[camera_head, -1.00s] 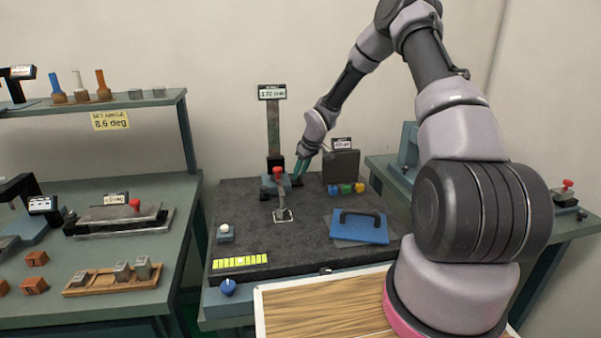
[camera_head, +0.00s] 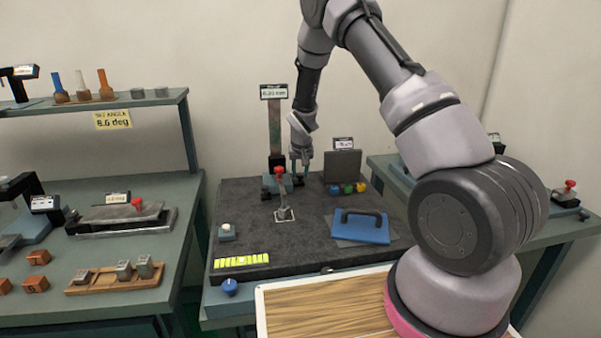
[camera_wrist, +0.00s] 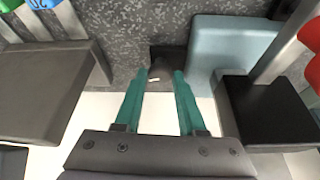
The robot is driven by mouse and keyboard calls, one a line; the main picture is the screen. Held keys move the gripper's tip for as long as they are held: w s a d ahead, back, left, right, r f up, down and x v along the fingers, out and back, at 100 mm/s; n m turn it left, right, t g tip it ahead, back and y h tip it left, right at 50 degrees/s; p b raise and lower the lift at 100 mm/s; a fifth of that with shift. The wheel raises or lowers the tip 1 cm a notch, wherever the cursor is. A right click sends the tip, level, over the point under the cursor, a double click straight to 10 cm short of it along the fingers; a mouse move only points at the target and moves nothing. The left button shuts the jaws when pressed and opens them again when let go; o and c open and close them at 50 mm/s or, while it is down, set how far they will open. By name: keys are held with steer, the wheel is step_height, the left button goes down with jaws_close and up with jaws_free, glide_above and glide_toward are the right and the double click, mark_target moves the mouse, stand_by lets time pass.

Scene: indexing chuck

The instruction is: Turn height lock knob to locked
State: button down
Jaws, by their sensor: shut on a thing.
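The height gauge stands at the back of the dark work plate, with an upright column (camera_head: 275,128) and a blue-grey base (camera_head: 284,184). In the wrist view the base (camera_wrist: 232,45) lies right of my fingers. A small dark knob (camera_wrist: 168,62) with a pale mark sits beside the base, between the tips of my teal fingers. My gripper (camera_wrist: 165,77) is shut on this knob. In the head view my gripper (camera_head: 300,165) points down at the right side of the base, and the knob is mostly hidden there. I cannot tell its lock position.
A blue handled plate (camera_head: 361,228) lies front right.

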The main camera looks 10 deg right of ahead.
stand_by(0.6)
steer(key=c, duration=0.5)
jaws_free()
